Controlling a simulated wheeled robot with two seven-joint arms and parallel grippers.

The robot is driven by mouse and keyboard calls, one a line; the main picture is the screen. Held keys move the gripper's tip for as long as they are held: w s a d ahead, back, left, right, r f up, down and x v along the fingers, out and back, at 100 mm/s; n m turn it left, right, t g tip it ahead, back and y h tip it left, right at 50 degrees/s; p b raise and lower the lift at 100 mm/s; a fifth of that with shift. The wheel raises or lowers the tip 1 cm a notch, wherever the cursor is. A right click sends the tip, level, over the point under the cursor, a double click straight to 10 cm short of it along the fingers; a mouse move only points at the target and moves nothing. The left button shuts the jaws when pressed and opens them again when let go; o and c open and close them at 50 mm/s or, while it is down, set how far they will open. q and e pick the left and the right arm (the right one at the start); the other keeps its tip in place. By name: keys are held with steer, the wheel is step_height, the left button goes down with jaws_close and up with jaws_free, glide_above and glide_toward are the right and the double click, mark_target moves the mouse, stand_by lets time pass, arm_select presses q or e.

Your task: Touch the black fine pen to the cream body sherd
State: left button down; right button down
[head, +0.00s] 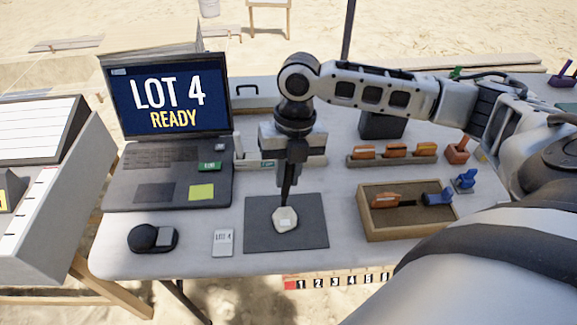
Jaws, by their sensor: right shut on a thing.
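The cream body sherd (285,221) lies on a dark grey mat (258,236) at the front middle of the table. It has a small white patch on it. My right gripper (291,160) is above the sherd, pointing down, and is shut on the black fine pen (286,192). The pen hangs nearly upright, with its lower end at the sherd's upper edge in the picture. I cannot tell whether the tip touches the sherd. My left gripper is not in view.
A laptop (168,95) reading "LOT 4 READY" stands left. A wooden tray (376,232) with tools sits right, below a rack (392,158) of orange-handled items.

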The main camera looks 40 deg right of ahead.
mark_target(289, 185)
steer(key=shift+d+n, duration=0.1)
steer(key=shift+n, duration=0.2)
steer(key=shift+f, duration=0.15)
steer(key=shift+f+b, duration=0.75)
steer(key=shift+b, duration=0.25)
steer(key=shift+f+b, duration=0.85)
steer(key=shift+b, duration=0.1)
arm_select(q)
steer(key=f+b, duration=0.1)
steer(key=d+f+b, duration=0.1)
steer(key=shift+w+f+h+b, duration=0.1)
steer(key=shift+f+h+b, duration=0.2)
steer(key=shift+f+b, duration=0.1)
arm_select(e)
step_height(289, 185, down, 2)
steer(key=shift+f, duration=0.15)
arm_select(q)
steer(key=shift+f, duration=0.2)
arm_select(e)
steer(key=shift+f, duration=0.65)
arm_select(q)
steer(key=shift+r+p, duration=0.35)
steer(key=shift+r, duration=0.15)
arm_select(e)
steer(key=shift+s+f, duration=0.1)
stand_by(0.9)
